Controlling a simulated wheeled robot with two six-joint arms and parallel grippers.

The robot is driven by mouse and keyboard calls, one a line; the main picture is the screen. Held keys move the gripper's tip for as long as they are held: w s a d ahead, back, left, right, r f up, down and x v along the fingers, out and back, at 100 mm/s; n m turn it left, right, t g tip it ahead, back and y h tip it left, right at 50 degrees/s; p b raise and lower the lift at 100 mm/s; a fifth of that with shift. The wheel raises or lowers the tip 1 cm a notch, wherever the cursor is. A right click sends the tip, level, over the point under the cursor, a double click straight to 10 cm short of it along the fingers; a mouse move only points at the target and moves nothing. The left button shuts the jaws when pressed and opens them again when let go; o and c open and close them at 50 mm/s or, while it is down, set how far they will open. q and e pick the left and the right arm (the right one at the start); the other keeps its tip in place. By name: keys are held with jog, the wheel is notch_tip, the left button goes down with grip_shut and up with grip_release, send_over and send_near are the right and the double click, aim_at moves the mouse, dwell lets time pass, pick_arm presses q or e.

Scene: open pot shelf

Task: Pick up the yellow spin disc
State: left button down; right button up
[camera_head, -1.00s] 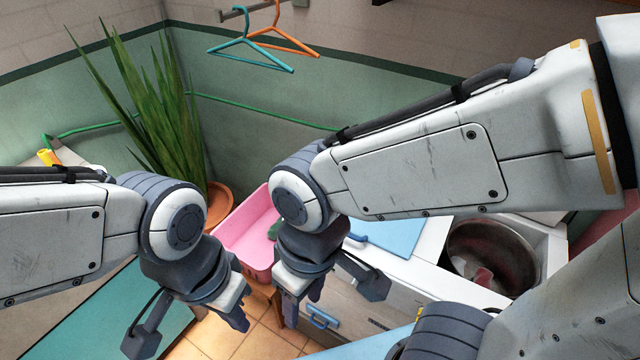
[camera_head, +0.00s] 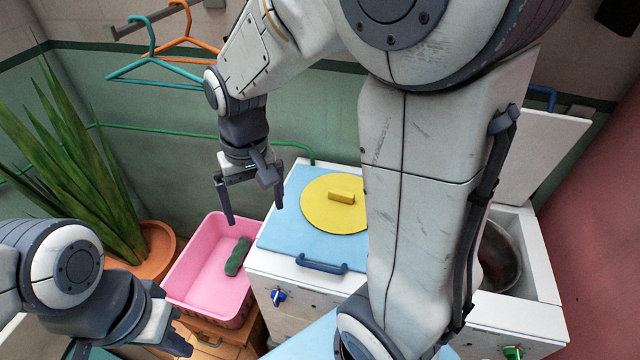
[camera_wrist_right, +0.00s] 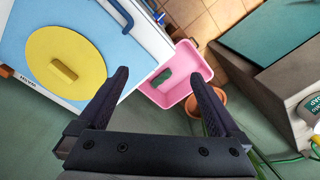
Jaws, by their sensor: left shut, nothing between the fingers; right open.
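The yellow spin disc (camera_head: 332,208) is a flat round disc with a raised yellow bar handle. It lies on the light blue lid (camera_head: 285,238) of the white machine. My right arm hides its right edge in the head view. My right gripper (camera_head: 255,205) is open and empty, in the air to the left of the disc and above the pink basin. In the right wrist view the whole disc (camera_wrist_right: 66,68) shows left of the open fingers (camera_wrist_right: 163,95). My left gripper (camera_head: 180,335) is shut and empty at the lower left, away from the disc.
A pink basin (camera_head: 190,265) with a dark green object (camera_head: 237,256) stands left of the machine. A potted plant (camera_head: 90,190) is at the left. Hangers (camera_head: 160,75) hang on the wall. An open metal tub (camera_head: 497,257) is at the right, partly behind my arm.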

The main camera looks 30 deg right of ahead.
jog(key=w+d+f+m, duration=0.2)
jog(key=w+d+m, duration=0.25)
jog(key=d, duration=0.55)
jog(key=m+b, duration=0.2)
jog(key=m, duration=0.3)
send_over(342, 192)
jog(key=shift+h, duration=0.3)
notch_tip(342, 192, down, 7)
jog(key=shift+f, duration=0.1)
notch_tip(342, 192, down, 6)
jog(key=shift+a+f+p, duration=0.1)
jog(key=shift+f+p, duration=0.1)
jog(key=shift+p, duration=0.1)
jog(key=c, duration=1.1)
jog(key=shift+c, duration=0.3)
jog(key=shift+r, duration=0.2)
